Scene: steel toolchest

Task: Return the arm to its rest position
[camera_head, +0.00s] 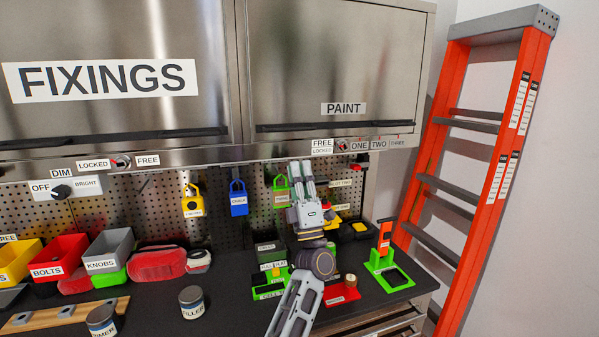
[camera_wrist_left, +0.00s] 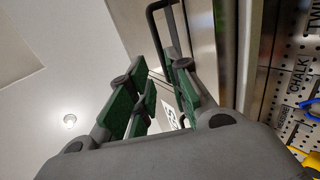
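My left gripper (camera_head: 301,170) points up in front of the pegboard, below the PAINT door (camera_head: 340,60), with its arm rising from the bottom of the head view. In the left wrist view its green-padded fingers (camera_wrist_left: 160,85) stand apart with nothing held between them; the gripper is open. A dark door handle (camera_wrist_left: 153,12) shows beyond the fingertips, and I cannot tell how far off it is. The PAINT door and the FIXINGS door (camera_head: 110,80) both look shut. My right gripper is not in view.
Padlocks hang on the pegboard, the blue one (camera_head: 239,205) left of my gripper. Green holders (camera_head: 391,279) and a red holder (camera_head: 343,293) stand around my forearm on the dark worktop. Bins and tins (camera_head: 192,302) are further left. An orange ladder (camera_head: 487,170) stands at right.

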